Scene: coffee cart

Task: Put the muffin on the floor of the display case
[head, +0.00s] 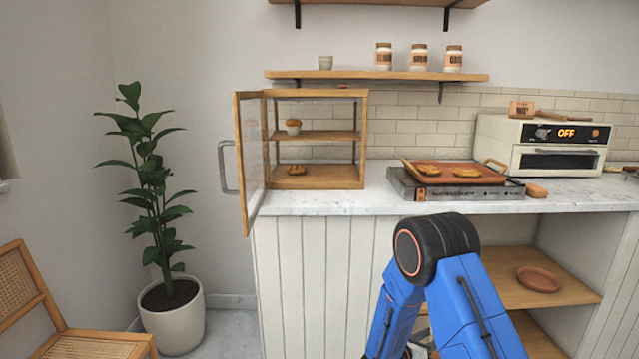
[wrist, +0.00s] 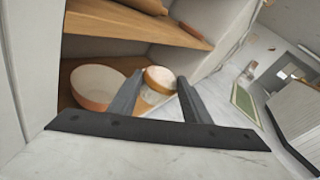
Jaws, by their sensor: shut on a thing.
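My gripper (wrist: 158,92) is inside the lower cabinet area in the wrist view, its two dark fingers on either side of a small round thing with a tan top and pale body, which looks like a muffin (wrist: 159,76). In the head view my gripper is hidden behind the counter front and my arm. The wooden display case (head: 363,150) stands on the counter, its glass door (head: 250,150) swung open to the left. A muffin with a brown top (head: 293,126) stands on its middle shelf. A flat pastry (head: 296,170) lies on its floor, towards the left.
A pale bowl (wrist: 97,87) sits on the low shelf left of my fingers, with another shelf board (wrist: 130,22) above. A tray with pastries (head: 466,172) and an oven (head: 552,146) stand right of the case. The case floor has bare wood right of the pastry.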

